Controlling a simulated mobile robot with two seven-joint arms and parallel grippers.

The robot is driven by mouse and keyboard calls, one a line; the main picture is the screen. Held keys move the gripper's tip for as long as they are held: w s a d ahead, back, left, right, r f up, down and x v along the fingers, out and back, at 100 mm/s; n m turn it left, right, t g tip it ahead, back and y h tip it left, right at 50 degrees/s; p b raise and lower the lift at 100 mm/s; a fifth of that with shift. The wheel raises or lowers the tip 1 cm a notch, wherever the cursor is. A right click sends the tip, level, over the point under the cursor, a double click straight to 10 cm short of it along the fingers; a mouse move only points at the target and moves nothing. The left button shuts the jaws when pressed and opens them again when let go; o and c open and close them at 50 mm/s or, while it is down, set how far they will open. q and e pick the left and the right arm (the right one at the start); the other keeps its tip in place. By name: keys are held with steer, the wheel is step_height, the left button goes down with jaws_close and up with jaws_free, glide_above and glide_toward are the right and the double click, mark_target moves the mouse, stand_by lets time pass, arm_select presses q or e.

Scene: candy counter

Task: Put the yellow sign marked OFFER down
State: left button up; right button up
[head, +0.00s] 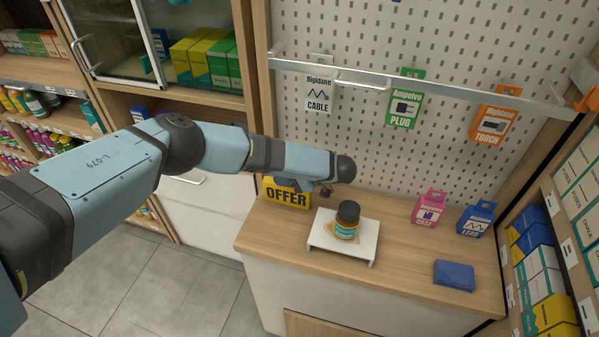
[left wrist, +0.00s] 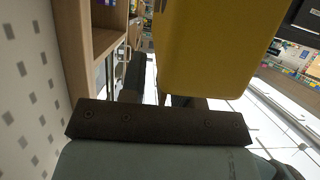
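The yellow sign marked OFFER (head: 287,197) is upright at the back left of the counter, its lettering facing the head camera. My left gripper (head: 288,183) is right at the sign's top, partly covering it. In the left wrist view the sign (left wrist: 215,45) fills the upper middle as a large yellow face, close to the camera. It hides part of my left gripper's fingers, so their grip on it cannot be made out. Whether the sign's bottom touches the counter is also unclear. My right gripper is in neither view.
The wooden counter (head: 400,280) holds a white stand (head: 325,240) with a dark jar (head: 347,220), a pink box (head: 428,208), a blue box (head: 477,220) and a flat blue item (head: 455,275). Hanging tags and a rail (head: 420,78) are behind. The counter's front is mostly clear.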

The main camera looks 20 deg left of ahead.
arm_select(q)
steer(key=b+v, duration=0.1)
steer(key=v, duration=1)
steer(key=shift+d+r, duration=0.2)
steer(key=shift+d, duration=0.15)
